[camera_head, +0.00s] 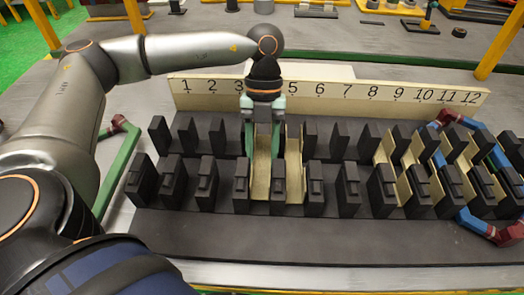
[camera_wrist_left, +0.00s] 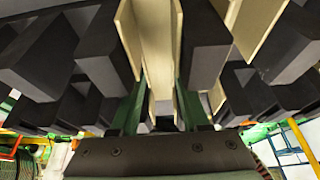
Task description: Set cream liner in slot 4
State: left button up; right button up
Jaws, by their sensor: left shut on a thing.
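My left gripper (camera_head: 264,140) reaches down over the stator block (camera_head: 300,235), in front of the place on the label board where the 4 is hidden. Its green fingers are shut on a cream liner (camera_head: 261,170), an open channel. The liner is between the two rows of dark teeth, lined up with slot 4; its lower part shows between two front teeth. I cannot tell whether it touches the slot floor. In the left wrist view the held liner (camera_wrist_left: 157,45) runs between the green fingers (camera_wrist_left: 160,108). My right gripper is not in view.
Another cream liner (camera_head: 294,165) stands in the neighbouring slot 5. More liners (camera_head: 405,185) fill several slots at the right. Slots 1 to 3 look empty. The numbered board (camera_head: 330,92) stands behind the teeth. A red, green and blue frame part (camera_head: 122,165) shows beside the block.

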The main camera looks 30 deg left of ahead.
pick_arm(q)
jog(key=shift+f, duration=0.45)
dwell(0.6)
jog(key=o, duration=1.1)
jog(key=shift+r, duration=0.2)
jog(key=shift+r+p, duration=0.5)
jog(key=shift+r, duration=0.05)
jog(key=shift+r, duration=0.1)
